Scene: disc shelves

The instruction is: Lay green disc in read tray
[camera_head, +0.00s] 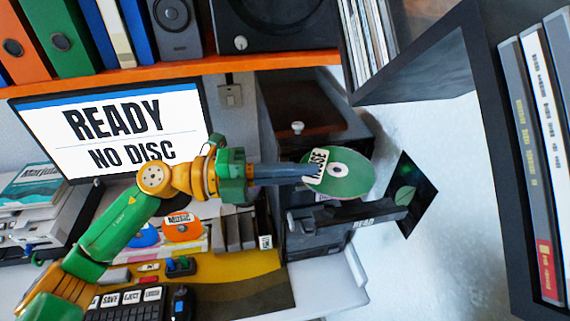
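The green disc (352,180) has a white centre ring with a dark hole and a white tab with lettering. My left gripper (310,172) reaches in from the left, its long blue-grey fingers closed at the disc's tabbed left edge. The disc appears held clear of surfaces, just above the tray in the picture; the height gap is hard to judge. The dark read tray (378,212) sticks out to the right from a black drive unit (308,240), with a small white label on its front. My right gripper is not in view.
A screen (110,130) reads "READY NO DISC". A black cabinet (300,115) with a pale knob stands behind the disc. A keyboard (125,305) lies at lower left. A dark shelf (490,120) with upright cases stands right.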

